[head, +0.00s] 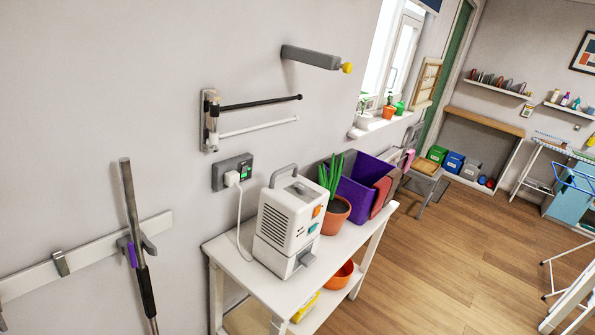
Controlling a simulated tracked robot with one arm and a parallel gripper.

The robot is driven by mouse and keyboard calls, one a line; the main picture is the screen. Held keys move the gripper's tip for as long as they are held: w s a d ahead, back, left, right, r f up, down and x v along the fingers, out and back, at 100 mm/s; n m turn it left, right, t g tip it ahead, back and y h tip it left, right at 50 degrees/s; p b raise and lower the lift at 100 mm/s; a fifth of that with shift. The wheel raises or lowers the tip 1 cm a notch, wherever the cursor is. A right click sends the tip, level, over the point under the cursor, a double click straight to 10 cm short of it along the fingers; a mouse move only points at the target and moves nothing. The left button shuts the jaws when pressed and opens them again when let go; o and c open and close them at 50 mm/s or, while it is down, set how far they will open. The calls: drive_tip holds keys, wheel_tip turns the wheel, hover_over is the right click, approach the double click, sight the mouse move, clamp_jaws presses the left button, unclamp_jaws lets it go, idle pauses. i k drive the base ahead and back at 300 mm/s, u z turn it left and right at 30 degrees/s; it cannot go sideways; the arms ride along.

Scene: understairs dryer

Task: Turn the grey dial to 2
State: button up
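A white boxy appliance (287,225) with a grey carry handle and dark vent slots stands on a white table (255,291) against the wall. Its right-hand face carries an orange part (317,211), a teal part (312,228) and a grey part (307,259) low down. I cannot tell whether this grey part is the dial, and no numbers can be read. A white cable runs from the appliance up to a plug in a grey wall socket (232,172) that has a small green spot. My gripper is not in view.
A potted plant (335,213) and a purple bin (362,183) stand right of the appliance. Bars on a wall rack (211,121) and a grey arm with a yellow tip (314,58) stick out above. A pole (133,220) hangs left. Wooden floor (440,250) is open in front.

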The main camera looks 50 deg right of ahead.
sight(302, 188)
drive_tip(key=z, duration=0.35)
drive_tip(key=i, duration=1.2)
drive_tip(key=z, duration=0.95)
drive_tip(key=i, duration=0.5)
drive_tip(key=z, duration=0.3)
